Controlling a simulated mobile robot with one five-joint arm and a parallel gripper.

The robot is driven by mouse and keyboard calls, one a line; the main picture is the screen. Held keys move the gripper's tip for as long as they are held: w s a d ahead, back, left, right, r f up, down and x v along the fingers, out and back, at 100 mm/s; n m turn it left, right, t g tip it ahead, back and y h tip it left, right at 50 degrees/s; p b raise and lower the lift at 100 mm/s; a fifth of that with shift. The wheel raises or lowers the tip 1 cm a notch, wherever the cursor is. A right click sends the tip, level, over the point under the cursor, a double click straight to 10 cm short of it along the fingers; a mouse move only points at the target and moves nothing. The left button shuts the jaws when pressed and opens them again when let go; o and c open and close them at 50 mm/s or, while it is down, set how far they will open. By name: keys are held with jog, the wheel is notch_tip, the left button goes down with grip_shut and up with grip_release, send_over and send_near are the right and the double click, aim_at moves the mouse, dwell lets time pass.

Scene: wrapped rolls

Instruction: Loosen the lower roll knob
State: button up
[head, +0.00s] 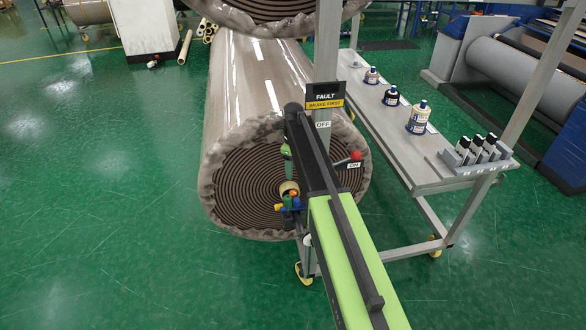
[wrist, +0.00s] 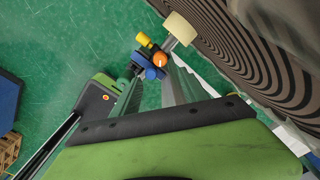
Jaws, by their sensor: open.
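The lower roll (head: 232,95) is a large grey wrapped roll with a dark spiral end face. A cream core (head: 289,187) sticks out of its middle, also seen in the wrist view (wrist: 180,28). At its end is a small knob (head: 294,196) with orange, yellow and blue parts; it also shows in the wrist view (wrist: 158,60). My arm hides part of the end face.
A lever with a red ball (head: 356,155) sits beside the ON label, right of my arm. A sign (head: 324,96) reads FAULT, BRAKE FIRST. A grey bench (head: 400,145) with bottles stands at the right. The green floor (head: 100,200) at the left is clear.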

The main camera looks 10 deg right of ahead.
notch_tip(320, 180, up, 4)
jog(key=shift+f+p, duration=0.1)
jog(key=shift+p, duration=1)
